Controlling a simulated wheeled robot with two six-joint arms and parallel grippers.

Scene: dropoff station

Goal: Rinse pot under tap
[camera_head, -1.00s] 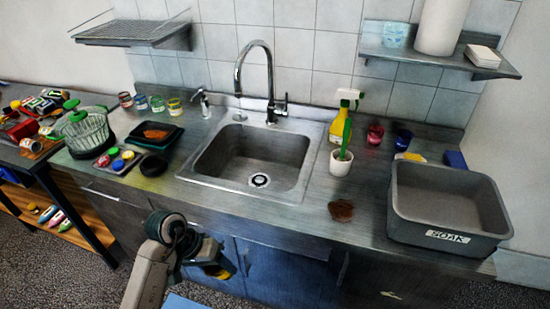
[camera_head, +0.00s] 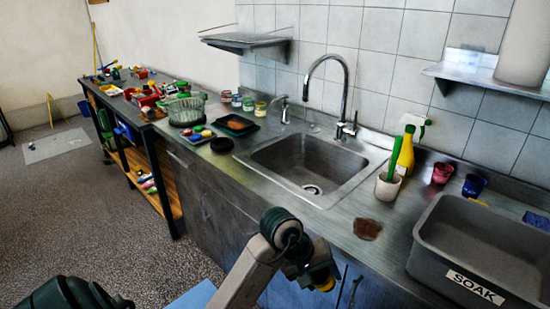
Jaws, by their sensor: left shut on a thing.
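The sink (camera_head: 264,158) is set in the steel counter, and its basin is empty. The curved chrome tap (camera_head: 347,78) stands behind it; I see no water running. My left gripper (camera_head: 318,272) is low in front of the counter, below the sink. It is shut on a small yellow thing (camera_head: 326,277), mostly hidden by the gripper; I cannot tell whether this is the pot. My right gripper is not in view.
A dish rack (camera_head: 185,110) and several jars stand left. Open floor lies left.

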